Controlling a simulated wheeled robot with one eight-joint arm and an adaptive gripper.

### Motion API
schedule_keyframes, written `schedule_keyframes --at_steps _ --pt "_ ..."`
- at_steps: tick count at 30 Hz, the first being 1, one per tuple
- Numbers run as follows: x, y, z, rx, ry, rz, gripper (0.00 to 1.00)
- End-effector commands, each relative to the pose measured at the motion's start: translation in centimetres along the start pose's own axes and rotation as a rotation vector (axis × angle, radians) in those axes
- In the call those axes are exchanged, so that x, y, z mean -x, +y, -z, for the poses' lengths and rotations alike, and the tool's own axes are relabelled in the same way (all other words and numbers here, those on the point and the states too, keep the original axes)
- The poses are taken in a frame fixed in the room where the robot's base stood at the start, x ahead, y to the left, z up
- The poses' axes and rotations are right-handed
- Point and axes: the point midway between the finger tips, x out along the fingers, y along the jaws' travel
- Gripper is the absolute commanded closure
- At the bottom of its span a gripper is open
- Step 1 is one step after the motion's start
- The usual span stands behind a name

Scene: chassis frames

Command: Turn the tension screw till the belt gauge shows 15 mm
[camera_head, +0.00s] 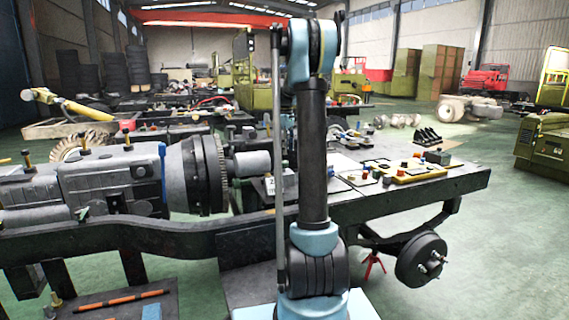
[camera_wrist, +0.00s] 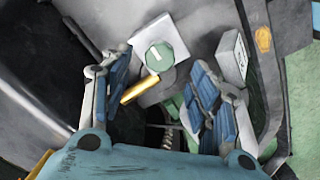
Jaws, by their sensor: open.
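My gripper (camera_wrist: 159,68) is open in the wrist view, its two blue-padded fingers spread wide with nothing held. A green many-sided knob (camera_wrist: 160,56) on a pale square plate (camera_wrist: 178,34) shows between and just beyond the fingertips; it may be the tension screw, but I cannot tell for sure. A yellow bar (camera_wrist: 147,86) lies beside the knob, nearer the left finger. A ribbed, spring-like part (camera_wrist: 168,138) shows lower between the fingers. No readable belt gauge shows. In the head view my arm hides my gripper.
A grey box (camera_wrist: 233,56) stands close to the right finger. In the head view, a long dark chassis frame (camera_head: 420,190) carries a gearbox (camera_head: 110,180) at left and a flat board (camera_head: 405,172) with small parts at right. A wheel hub (camera_head: 422,258) hangs below.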

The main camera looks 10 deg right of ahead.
Motion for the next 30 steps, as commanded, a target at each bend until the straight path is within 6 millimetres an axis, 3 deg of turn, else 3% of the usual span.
schedule_keyframes --at_steps 6,12,24,26,30 --pt "-3.6 0.0 0.0 0.000 0.000 0.000 0.45" --pt "-5.7 0.0 0.0 0.000 0.000 0.000 0.45" --pt "-6.4 0.0 0.0 0.000 0.000 0.000 0.45" --pt "-6.4 0.0 0.0 0.000 0.000 0.000 0.54" --pt "-6.4 0.0 0.0 0.000 0.000 0.000 0.85"
